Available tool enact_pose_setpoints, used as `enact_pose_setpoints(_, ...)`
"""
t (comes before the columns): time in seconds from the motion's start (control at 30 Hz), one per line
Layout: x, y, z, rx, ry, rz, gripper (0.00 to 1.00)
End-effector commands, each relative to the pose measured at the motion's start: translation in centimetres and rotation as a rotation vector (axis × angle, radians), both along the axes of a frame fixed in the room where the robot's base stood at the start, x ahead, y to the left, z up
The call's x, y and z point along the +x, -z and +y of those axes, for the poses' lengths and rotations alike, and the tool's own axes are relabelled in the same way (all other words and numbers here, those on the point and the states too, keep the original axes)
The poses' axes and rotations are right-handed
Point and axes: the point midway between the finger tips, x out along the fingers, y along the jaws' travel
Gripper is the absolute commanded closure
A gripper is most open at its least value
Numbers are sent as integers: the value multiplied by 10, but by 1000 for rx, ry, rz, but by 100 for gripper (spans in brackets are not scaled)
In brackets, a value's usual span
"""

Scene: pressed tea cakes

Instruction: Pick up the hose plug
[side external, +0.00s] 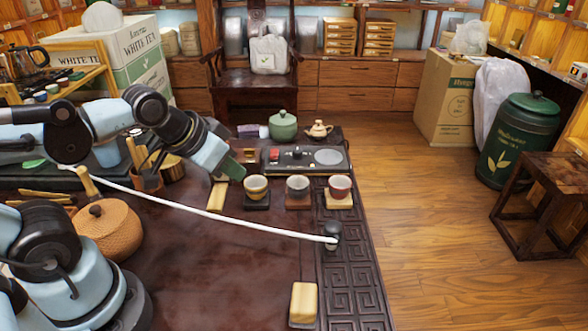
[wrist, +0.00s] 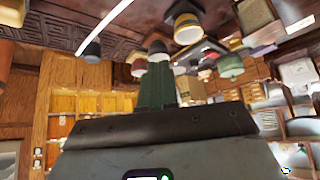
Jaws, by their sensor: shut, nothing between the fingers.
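The hose plug (side external: 332,229) is a small dark cylinder at the end of a white hose (side external: 200,209), on the carved right border of the dark table. The hose runs across the table to the left. In the wrist view, which is upside down, the plug (wrist: 92,51) is left of the fingers, with the white hose (wrist: 104,27) meeting it. My gripper (side external: 236,172) has green fingers, shut and empty, above the table near the cups, left of and farther back than the plug. The fingers (wrist: 157,62) also show in the wrist view.
Three cups, among them a yellowish one (side external: 256,186) and a red one (side external: 340,187), stand on small coasters between my gripper and the table's right edge. A yellow block (side external: 303,303) lies in front of the plug. A woven pot (side external: 107,232) stands left.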

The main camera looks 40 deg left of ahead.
Motion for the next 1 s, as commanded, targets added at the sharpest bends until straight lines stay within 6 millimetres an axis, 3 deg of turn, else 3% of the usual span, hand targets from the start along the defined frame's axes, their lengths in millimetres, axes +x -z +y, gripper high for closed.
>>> enact_pose_setpoints(0.37, 0, 0, 0, 3, 4, -1, 100)
enact_pose_setpoints(0.8, 0, 0, 0, 2, 3, 0, 36)
enact_pose_setpoints(1.0, 0, 0, 0, 2, 2, 0, 33)
